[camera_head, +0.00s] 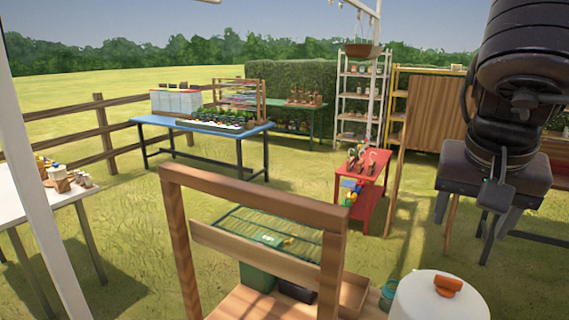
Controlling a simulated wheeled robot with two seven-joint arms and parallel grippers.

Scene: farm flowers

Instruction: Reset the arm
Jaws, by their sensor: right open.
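My right arm hangs down from the upper right, dark grey and black. Its right gripper (468,222) points downward at the right side, with its fingers apart and nothing seen between them. It hangs in front of the scene, to the right of the red cart (374,178). It appears clear of the white round container (438,298) below it. My left gripper is not in view.
A wooden bench frame (255,198) stands close in front, with a green mesh rack (265,232) behind its bar. A blue table (150,123) with seedlings stands farther back. A white table (22,208) is at left. Open grass lies between.

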